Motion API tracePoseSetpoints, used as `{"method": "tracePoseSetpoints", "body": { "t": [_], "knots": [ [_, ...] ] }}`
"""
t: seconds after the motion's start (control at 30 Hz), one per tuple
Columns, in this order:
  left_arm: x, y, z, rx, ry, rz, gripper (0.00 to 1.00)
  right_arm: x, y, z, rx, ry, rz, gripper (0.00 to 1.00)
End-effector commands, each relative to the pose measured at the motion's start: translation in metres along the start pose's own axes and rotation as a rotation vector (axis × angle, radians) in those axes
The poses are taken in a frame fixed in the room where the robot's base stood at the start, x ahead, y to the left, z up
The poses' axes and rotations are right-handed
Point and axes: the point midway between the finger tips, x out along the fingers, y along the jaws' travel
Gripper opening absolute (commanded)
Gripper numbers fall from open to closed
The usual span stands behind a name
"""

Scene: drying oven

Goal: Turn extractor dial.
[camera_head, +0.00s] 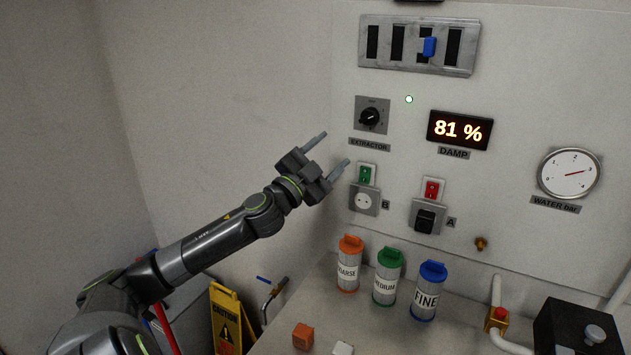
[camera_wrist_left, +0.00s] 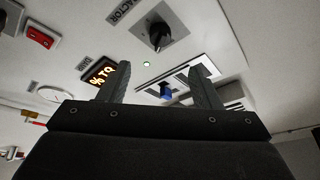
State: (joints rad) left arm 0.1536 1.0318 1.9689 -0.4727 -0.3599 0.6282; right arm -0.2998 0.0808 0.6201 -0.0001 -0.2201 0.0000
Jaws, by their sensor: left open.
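The extractor dial (camera_head: 370,117) is a black knob on a grey square plate on the wall, above a label (camera_head: 369,145) reading EXTRACTOR. In the left wrist view the dial (camera_wrist_left: 160,36) shows above and between the fingers, apart from them. My left gripper (camera_head: 338,149) is open and empty, in front of the wall, to the left of and below the dial. Its two fingers also show in the left wrist view (camera_wrist_left: 158,85). Nothing covers the dial. My right gripper is not in view.
A vent panel with a blue slider (camera_head: 429,47) is above the dial. A DAMP display (camera_head: 460,130) reads 81 %. Green (camera_head: 366,175) and red (camera_head: 432,189) switches sit below. Several lidded canisters, such as the orange one (camera_head: 349,264), stand on the bench. A water gauge (camera_head: 570,173) is at right.

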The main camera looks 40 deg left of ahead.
Motion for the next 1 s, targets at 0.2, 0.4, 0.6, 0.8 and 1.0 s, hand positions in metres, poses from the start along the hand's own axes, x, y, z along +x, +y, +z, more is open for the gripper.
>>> {"method": "tracePoseSetpoints", "body": {
  "t": [0.2,0.4,0.6,0.8,1.0],
  "knots": [
    [-0.027,0.002,0.002,0.007,-0.001,0.003,0.58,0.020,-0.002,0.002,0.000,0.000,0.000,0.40],
    [-0.039,0.001,0.001,0.002,0.000,0.002,0.58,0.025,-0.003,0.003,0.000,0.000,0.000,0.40],
    [-0.042,0.001,-0.001,-0.001,0.004,0.001,0.58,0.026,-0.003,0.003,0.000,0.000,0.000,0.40],
    [-0.042,0.001,-0.001,-0.002,0.004,0.001,0.58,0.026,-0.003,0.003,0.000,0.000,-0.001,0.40],
    [-0.042,0.001,-0.001,-0.002,0.003,0.001,0.58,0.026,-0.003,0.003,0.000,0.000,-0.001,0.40]
  ]
}}
